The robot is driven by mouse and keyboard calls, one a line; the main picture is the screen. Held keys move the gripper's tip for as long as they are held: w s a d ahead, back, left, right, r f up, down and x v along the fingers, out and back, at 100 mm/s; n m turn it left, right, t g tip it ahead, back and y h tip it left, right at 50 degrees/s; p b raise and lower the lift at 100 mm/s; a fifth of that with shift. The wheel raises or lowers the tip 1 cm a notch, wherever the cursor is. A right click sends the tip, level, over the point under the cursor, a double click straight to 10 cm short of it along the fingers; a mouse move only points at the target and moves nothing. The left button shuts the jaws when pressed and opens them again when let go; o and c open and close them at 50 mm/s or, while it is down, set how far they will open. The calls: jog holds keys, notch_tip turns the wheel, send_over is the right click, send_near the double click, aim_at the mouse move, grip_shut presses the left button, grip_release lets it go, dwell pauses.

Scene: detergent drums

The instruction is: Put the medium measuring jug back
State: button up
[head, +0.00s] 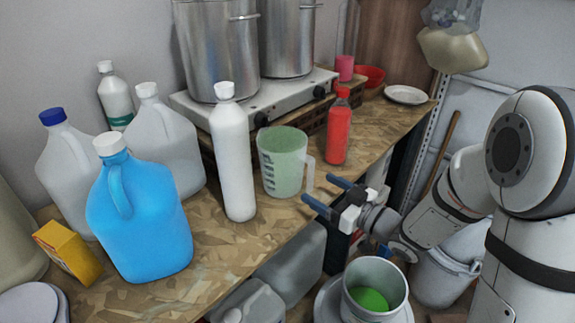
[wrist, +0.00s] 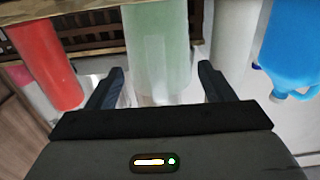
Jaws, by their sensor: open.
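A translucent green measuring jug (head: 283,165) with dark scale marks and a clear handle stands upright on the wooden worktop (head: 225,262). It stands between a white bottle and a red bottle, with its handle towards the right. My gripper (head: 322,194) is open and empty at the worktop's front edge, its two blue-grey fingers pointing at the jug. In the wrist view the jug (wrist: 160,45) lies straight ahead between the open fingertips (wrist: 160,80). The fingers look apart from the jug. No second jug is in view for comparing size.
A white bottle (head: 233,160) stands close left of the jug and a red bottle (head: 338,130) to its right. A blue jug (head: 140,220) and white canisters stand farther left. Behind is a hotplate (head: 270,118) with two steel pots. A bucket (head: 375,290) with green contents stands below.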

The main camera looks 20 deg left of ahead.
aim_at(311, 182)
jog(key=p+x, duration=0.1)
jog(key=x, duration=0.5)
jog(key=shift+w+a, duration=0.25)
grip_shut()
dwell(0.6)
